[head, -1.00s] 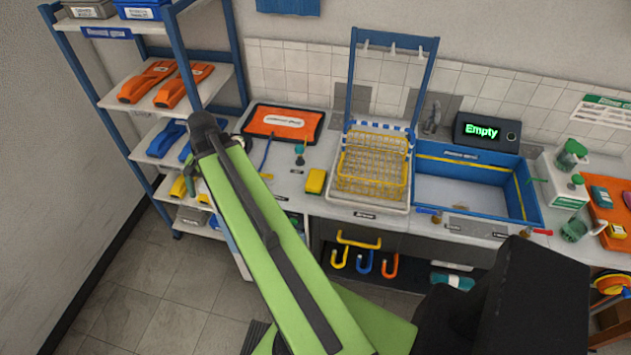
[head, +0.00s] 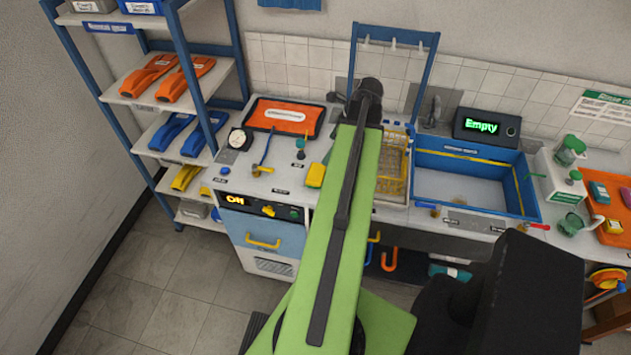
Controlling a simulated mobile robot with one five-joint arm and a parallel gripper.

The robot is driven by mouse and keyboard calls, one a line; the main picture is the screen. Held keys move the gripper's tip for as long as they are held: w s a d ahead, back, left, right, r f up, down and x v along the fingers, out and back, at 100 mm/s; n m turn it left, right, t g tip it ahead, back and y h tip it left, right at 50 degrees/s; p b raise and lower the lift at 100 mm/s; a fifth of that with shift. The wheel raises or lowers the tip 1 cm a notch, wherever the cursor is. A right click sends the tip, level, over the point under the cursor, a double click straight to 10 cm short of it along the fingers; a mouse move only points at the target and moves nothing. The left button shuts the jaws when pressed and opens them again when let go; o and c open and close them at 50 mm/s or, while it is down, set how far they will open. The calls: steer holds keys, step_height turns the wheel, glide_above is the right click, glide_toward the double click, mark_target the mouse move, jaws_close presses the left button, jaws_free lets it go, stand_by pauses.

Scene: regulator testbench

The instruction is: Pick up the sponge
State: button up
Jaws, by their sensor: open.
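The yellow sponge (head: 314,176) with a thin green layer lies on the grey counter, left of the yellow wire basket. My green arm passes just right of the sponge and covers or nearly touches its right edge in the picture. The dark end joint of my arm is higher in the picture, in front of the wall and the basket's blue frame. My gripper's fingers do not show; they are hidden behind the arm's end.
A yellow wire basket (head: 392,170) is half hidden behind my arm. A blue sink (head: 532,205) stands right of it. Left of the sponge are small valves, a gauge (head: 238,139) and an orange tray (head: 258,125). A shelf unit (head: 222,85) with fins is at left.

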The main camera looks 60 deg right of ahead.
steer(key=b, duration=0.8)
glide_toward(314, 172)
steer(key=x, duration=0.5)
steer(key=shift+d, duration=0.25)
steer(key=shift+w+f, duration=0.1)
steer(key=shift+f, duration=0.1)
steer(key=shift+r, duration=0.1)
steer(key=b+x, duration=0.5)
steer(key=shift+a+f, duration=0.2)
steer(key=shift+r, duration=0.15)
steer(key=c, duration=1.1)
step_height(314, 172, up, 10)
steer(key=p, duration=1)
steer(key=shift+r, duration=0.15)
steer(key=shift+c, duration=0.3)
